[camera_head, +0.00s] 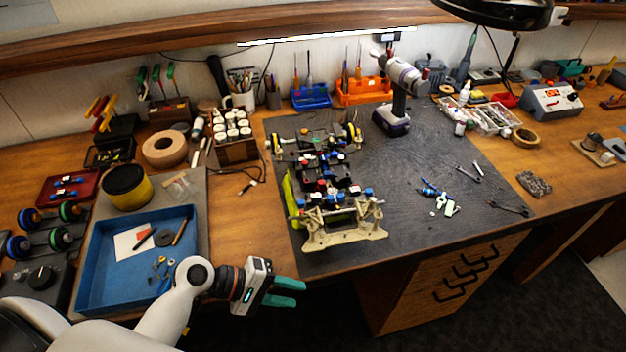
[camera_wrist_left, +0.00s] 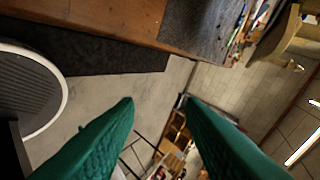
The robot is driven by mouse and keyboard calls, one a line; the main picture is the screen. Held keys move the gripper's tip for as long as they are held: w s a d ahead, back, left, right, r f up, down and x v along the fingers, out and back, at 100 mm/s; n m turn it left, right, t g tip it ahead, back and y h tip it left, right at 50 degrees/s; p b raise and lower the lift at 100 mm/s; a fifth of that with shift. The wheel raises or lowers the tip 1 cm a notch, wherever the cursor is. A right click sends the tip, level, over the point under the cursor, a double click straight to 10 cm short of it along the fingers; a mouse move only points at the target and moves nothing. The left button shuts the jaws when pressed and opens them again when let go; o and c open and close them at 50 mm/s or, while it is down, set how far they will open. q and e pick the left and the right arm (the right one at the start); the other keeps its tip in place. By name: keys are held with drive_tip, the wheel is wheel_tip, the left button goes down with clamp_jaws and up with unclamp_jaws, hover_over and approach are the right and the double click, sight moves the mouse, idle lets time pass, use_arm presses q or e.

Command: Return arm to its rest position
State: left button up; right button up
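My left gripper (camera_head: 289,292) has two green fingers and hangs just off the front edge of the workbench, near the blue tray. Its fingers are apart with nothing between them. In the left wrist view both green fingers of the left gripper (camera_wrist_left: 160,104) show with a gap, over the floor. My left arm comes in from the lower left corner. My right gripper is in neither view.
An RC car chassis (camera_head: 325,190) stands on the dark mat (camera_head: 420,215). A blue tray (camera_head: 103,290) with small tools lies beside my left forearm. A cordless drill (camera_head: 395,118) stands at the back. Wooden drawers (camera_head: 415,290) are under the bench. Open floor lies before it.

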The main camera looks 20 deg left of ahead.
use_arm(q)
drive_tip(key=s+a+m+g+y, duration=0.2)
drive_tip(key=s+a+m+y, duration=0.3)
drive_tip(key=s+m+y, duration=0.45)
wheel_tip(320, 180, down, 30)
drive_tip(key=s+m+b, duration=0.1)
drive_tip(key=m+b, duration=0.1)
drive_tip(key=s+a+f+g+y+b, duration=0.1)
drive_tip(key=s+a+f+g, duration=0.1)
drive_tip(key=s+f, duration=1.3)
drive_tip(key=shift+s+a+f+b, duration=0.25)
drive_tip(key=shift+s+b, duration=0.05)
drive_tip(key=shift+b, duration=0.1)
drive_tip(key=shift+m, duration=0.25)
